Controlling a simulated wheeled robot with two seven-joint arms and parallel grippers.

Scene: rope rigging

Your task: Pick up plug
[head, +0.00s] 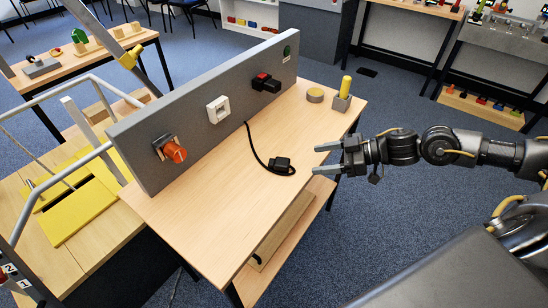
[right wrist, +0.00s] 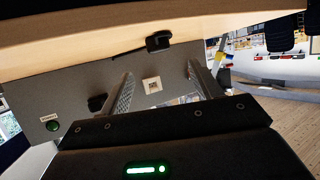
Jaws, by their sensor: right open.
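The black plug (head: 280,163) lies on the wooden table (head: 215,215), near its right edge, with a black cable curving away toward the grey panel. The plug also shows in the upper middle of the right wrist view (right wrist: 158,41). My right gripper (head: 315,160) is open and empty, to the right of the plug and apart from it, at the table's right edge. In the right wrist view its two fingers (right wrist: 159,70) stand wide apart with nothing between them. A white socket (head: 218,109) is on the grey panel (head: 200,137). My left gripper is not in view.
The panel also carries an orange knob (head: 175,151), a red-and-black switch (head: 266,82) and a green button (head: 287,50). A tan disc (head: 315,94) and a grey block (head: 341,103) with a yellow cylinder (head: 346,86) stand at the table's far end. The table's near part is clear.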

